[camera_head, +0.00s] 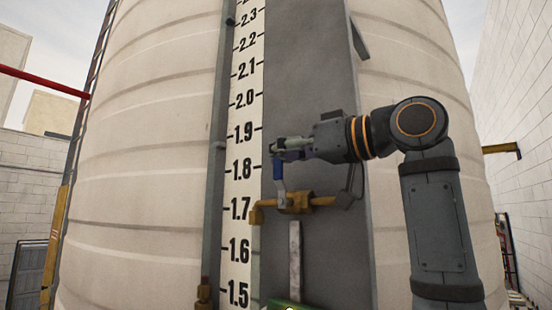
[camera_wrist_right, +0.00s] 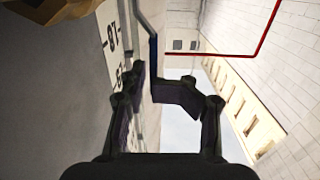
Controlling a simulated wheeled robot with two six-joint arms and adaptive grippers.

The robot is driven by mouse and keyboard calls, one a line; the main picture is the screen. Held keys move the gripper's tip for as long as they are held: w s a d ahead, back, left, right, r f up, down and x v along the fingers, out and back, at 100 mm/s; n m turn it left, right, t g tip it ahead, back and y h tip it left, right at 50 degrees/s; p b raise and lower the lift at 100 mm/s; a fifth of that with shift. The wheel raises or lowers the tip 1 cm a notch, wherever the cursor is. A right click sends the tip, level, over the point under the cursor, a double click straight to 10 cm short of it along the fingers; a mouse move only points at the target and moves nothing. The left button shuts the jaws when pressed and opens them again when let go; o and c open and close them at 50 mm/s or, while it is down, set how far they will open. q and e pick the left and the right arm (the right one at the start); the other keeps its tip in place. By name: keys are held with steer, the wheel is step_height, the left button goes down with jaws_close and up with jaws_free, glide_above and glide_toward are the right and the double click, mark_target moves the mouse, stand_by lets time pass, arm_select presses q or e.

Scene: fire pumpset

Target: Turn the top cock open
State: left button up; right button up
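The top cock (camera_head: 296,202) is a brass-yellow valve on a short horizontal pipe beside the tank's level scale. Its blue lever (camera_head: 278,168) stands nearly upright above the body. My right gripper (camera_head: 277,149) reaches in from the right at the lever's upper end. In the right wrist view, the blue lever (camera_wrist_right: 153,60) runs down to between the fingertips of my right gripper (camera_wrist_right: 147,82). The fingers are apart, with a narrow gap at the tips; whether they touch the lever is unclear. My left gripper is not in view.
The white level scale (camera_head: 243,180) runs up the large cream tank (camera_head: 150,170). A grey panel (camera_head: 300,80) lies behind the cock. A vertical rod (camera_head: 295,260) stands below it. A red pipe (camera_head: 45,83) is far left.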

steer(key=b+v, duration=0.2)
steer(key=v, duration=0.9)
steer(key=shift+d+b, duration=0.25)
steer(key=shift+b, duration=0.05)
steer(key=shift+a, duration=0.1)
stand_by(0.3)
steer(key=v, duration=1.2)
steer(key=shift+a, duration=0.1)
